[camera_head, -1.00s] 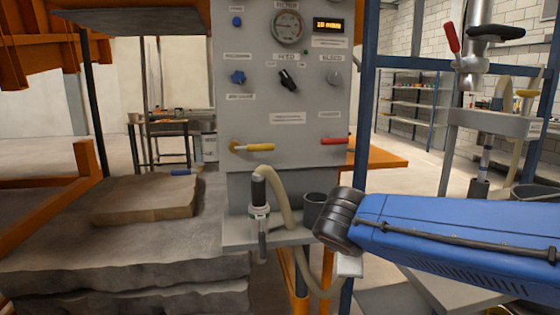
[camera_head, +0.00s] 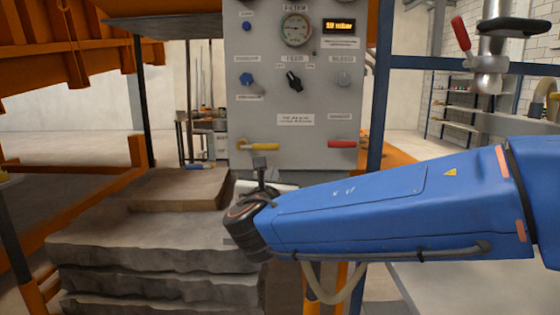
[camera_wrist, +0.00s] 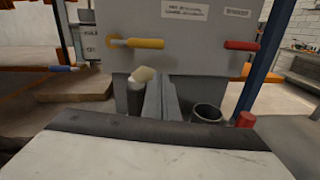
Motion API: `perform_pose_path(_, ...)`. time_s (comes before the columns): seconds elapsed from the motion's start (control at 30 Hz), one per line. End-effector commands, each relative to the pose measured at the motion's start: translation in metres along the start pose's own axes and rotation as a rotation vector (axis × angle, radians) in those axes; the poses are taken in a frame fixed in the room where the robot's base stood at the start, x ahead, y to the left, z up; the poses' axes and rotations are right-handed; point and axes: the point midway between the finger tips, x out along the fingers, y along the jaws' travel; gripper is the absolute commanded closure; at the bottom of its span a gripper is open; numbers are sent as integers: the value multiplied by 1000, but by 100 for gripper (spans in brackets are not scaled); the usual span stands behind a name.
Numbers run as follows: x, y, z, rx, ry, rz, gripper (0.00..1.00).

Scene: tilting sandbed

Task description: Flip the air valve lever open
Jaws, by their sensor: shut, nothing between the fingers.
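The grey control panel (camera_head: 300,110) carries a lever with a yellow handle (camera_head: 262,147) at its lower left and a lever with a red handle (camera_head: 342,144) at its lower right. Both handles lie horizontal. I cannot read which one is the air valve. My gripper (camera_head: 260,163) is shut and empty, just below the yellow handle in the head view, apparently apart from it. In the wrist view the closed fingers (camera_wrist: 160,88) point up toward the panel, below the yellow handle (camera_wrist: 145,43). The red handle (camera_wrist: 241,45) is to their right.
Knobs, a round gauge (camera_head: 296,29) and a lit display (camera_head: 339,26) sit higher on the panel. A dark cup (camera_wrist: 207,113) and a hose end (camera_wrist: 143,75) stand below it. A blue post (camera_head: 378,90) rises at the right; stacked slabs (camera_head: 140,240) lie at the left.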

Motion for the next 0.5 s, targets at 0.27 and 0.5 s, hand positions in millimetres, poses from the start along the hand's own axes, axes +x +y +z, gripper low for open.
perform_pose_path(0.27, -6, 36, 7, -88, -50, 69, 100)
perform_pose_path(0.5, -6, 36, 7, -88, -50, 68, 100)
